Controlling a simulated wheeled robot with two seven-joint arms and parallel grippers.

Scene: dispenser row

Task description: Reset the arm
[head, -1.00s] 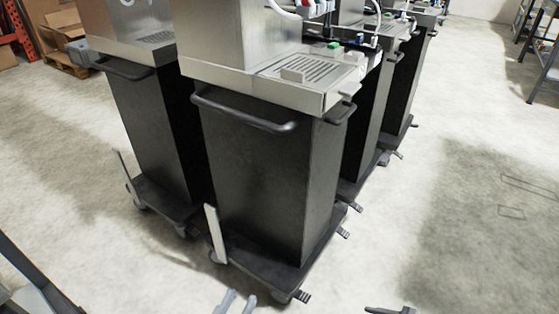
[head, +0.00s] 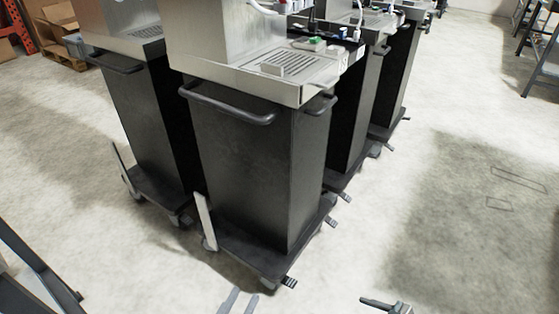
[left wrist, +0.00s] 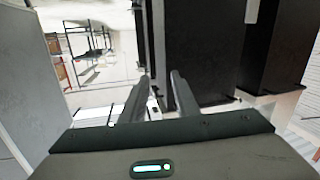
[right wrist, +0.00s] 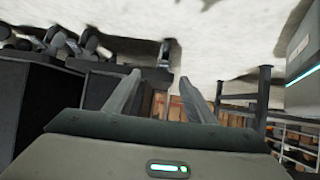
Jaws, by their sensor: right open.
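My right gripper (head: 386,305) shows partly at the bottom edge, right of the left one. In the right wrist view (right wrist: 160,78) its fingers are spread and empty. Both grippers appear in front of the nearest dispenser cart (head: 250,165), apart from it.
A second cart (head: 145,130) stands at left, and more carts recede behind. Dark framework (head: 38,265) crosses the lower left. A table (head: 540,60) stands far right. The floor at right (head: 450,200) is clear.

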